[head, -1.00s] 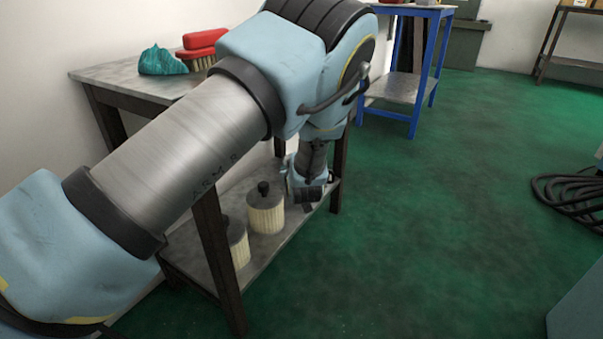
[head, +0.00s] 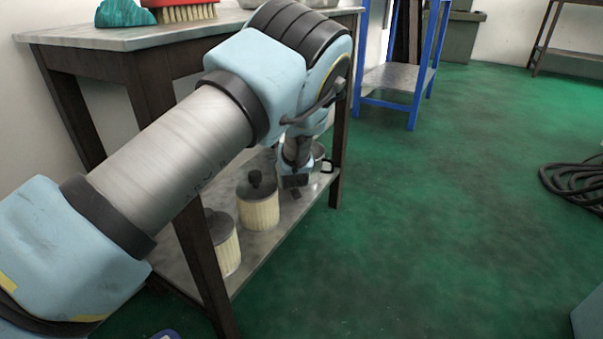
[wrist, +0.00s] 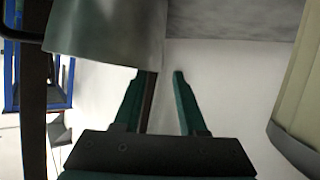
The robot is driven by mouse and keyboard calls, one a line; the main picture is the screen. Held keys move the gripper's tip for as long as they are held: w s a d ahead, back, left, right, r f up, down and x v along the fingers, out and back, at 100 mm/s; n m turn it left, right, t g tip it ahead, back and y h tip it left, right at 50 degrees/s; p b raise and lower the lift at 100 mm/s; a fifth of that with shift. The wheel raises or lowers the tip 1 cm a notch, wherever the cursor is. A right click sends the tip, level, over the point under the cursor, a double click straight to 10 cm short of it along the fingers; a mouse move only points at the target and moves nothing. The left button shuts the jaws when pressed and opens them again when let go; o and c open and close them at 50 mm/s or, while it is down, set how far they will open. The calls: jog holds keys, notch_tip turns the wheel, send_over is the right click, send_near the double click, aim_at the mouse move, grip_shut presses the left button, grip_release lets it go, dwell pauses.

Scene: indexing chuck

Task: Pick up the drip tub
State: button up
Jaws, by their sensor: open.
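The drip tub (head: 319,153) is a grey metal vessel on the lower shelf, partly hidden behind my arm in the head view. A dark handle (head: 328,166) shows at its right side. My gripper (head: 295,186) is open and low over the shelf, just in front of the tub. In the wrist view the tub (wrist: 108,30) fills the upper left, its flared edge just beyond the fingertips. My open gripper (wrist: 157,74) shows there with nothing held between its fingers; I cannot tell if a finger touches the tub.
Two pale ribbed canisters with dark tops, one nearer (head: 226,245) and one farther (head: 258,205), stand on the shelf left of my gripper. Table legs (head: 339,150) and the tabletop (head: 90,38) enclose the shelf. A red brush (head: 180,8) lies on top.

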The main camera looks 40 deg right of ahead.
jog(key=b+x, duration=0.3)
jog(key=x, duration=0.1)
jog(key=shift+w+d+f, duration=0.15)
jog(key=shift+w+d, duration=0.05)
jog(key=shift+w, duration=0.1)
jog(key=shift+w+d, duration=0.25)
jog(key=shift+w, duration=0.05)
grip_shut()
dwell(1.0)
